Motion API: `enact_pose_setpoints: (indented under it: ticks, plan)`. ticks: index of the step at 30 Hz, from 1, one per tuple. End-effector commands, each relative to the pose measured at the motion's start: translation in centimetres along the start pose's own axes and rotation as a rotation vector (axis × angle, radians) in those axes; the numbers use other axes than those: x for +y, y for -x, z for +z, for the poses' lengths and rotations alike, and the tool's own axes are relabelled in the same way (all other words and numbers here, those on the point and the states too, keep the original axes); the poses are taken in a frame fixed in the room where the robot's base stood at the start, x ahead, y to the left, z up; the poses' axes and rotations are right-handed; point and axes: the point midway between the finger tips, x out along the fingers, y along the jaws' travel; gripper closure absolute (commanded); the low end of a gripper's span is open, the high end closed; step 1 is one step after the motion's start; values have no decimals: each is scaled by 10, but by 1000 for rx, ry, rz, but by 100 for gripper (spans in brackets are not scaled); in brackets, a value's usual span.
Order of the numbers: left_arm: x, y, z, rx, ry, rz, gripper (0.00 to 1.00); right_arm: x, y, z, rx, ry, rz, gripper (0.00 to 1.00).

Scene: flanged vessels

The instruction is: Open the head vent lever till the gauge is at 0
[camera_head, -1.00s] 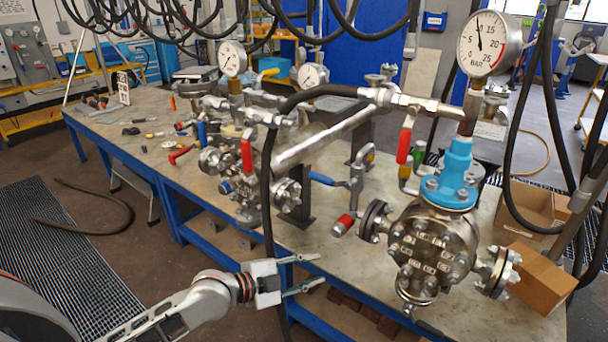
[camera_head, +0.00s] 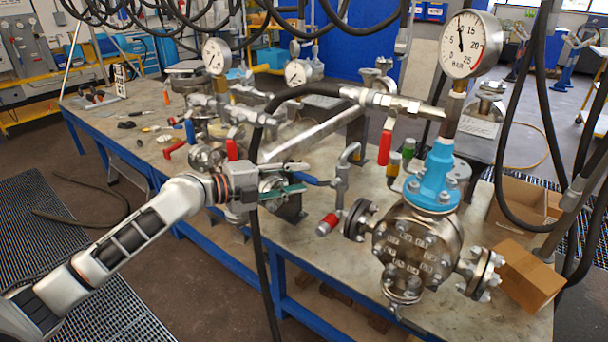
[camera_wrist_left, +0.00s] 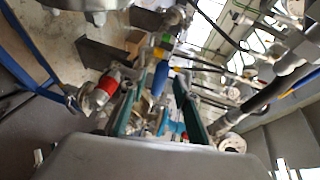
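The large round gauge (camera_head: 470,44) stands at upper right, its needle pointing up near 10. Below it are a blue fitting (camera_head: 434,180) and the bolted flanged vessel (camera_head: 415,250). A red lever (camera_head: 385,148) hangs under the pipe left of the gauge. A blue lever (camera_head: 316,181) sits on a small upright valve (camera_head: 342,180). My left gripper (camera_head: 303,178) is open, its fingertips close to the blue lever's left end. In the left wrist view a blue handle (camera_wrist_left: 160,78) shows between the parted fingers; contact cannot be told. The right gripper is not in view.
A red-capped fitting (camera_head: 328,224) lies near the valve's foot. A black hose (camera_head: 258,250) hangs beside my left gripper. A second vessel with valves (camera_head: 210,155) stands behind it. Cardboard boxes (camera_head: 530,275) are at right.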

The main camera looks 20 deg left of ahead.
Motion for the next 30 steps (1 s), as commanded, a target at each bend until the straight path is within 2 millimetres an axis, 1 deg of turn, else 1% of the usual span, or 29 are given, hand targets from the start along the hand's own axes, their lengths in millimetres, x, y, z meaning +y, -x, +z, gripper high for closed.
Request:
enact_pose_setpoints:
  ticks: [1,3,7,17,21,30]
  plan:
    - [-2,-7,0,1,3,-3,69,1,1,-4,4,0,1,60]
    - [-2,-14,0,0,4,-3,69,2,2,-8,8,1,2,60]
    - [-1,-22,0,-1,2,-2,69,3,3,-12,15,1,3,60]
    - [0,-26,0,-1,1,0,69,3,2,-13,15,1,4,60]
    - [0,-25,0,-1,1,0,100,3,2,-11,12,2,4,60]
    - [-1,-25,1,-3,-9,5,100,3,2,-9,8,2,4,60]
